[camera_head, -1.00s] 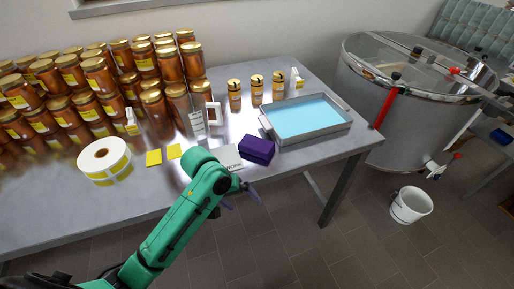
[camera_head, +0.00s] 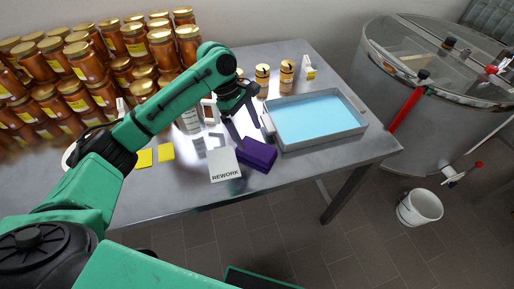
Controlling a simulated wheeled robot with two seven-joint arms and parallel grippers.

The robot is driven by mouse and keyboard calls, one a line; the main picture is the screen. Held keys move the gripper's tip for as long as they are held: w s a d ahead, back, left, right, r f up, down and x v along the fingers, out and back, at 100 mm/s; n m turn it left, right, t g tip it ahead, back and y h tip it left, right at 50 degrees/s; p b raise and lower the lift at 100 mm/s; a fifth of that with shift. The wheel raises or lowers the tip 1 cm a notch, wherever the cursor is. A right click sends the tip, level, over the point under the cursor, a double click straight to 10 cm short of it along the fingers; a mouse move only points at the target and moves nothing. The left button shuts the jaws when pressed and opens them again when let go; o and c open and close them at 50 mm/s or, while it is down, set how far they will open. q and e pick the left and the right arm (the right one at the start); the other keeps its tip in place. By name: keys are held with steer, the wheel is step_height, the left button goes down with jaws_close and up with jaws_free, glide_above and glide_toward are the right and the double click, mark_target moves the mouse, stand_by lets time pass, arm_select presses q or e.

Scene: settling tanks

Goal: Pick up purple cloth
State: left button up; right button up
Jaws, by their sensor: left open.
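The purple cloth (camera_head: 257,154) lies folded as a small block on the metal table, between the white REWORK card and the tray of blue liquid. My left gripper (camera_head: 238,126) is open above the table, a little up and left of the cloth, with its fingers pointing down. It is empty and looks apart from the cloth. My right gripper is not in view.
The white REWORK card (camera_head: 223,164) lies left of the cloth. The metal tray (camera_head: 322,143) stands close on its right. Two small jars (camera_head: 287,75) stand behind, with many honey jars (camera_head: 133,47) at back left. Yellow labels (camera_head: 166,151) lie at left.

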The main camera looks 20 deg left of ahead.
mark_target(257, 149)
arm_select(q)
steer(key=x, duration=0.3)
steer(key=shift+w+a, duration=0.1)
steer(key=shift+w, duration=0.2)
steer(key=x, duration=0.3)
steer(key=p+x, duration=0.1)
steer(key=shift+w+f, duration=0.3)
steer(key=shift+f, duration=0.1)
steer(key=shift+s+f, duration=0.15)
steer(key=shift+f, duration=0.05)
steer(key=c, duration=1.3)
steer(key=shift+r, duration=0.2)
step_height(257, 149, up, 20)
steer(key=shift+f+b, duration=0.15)
steer(key=shift+b, duration=0.15)
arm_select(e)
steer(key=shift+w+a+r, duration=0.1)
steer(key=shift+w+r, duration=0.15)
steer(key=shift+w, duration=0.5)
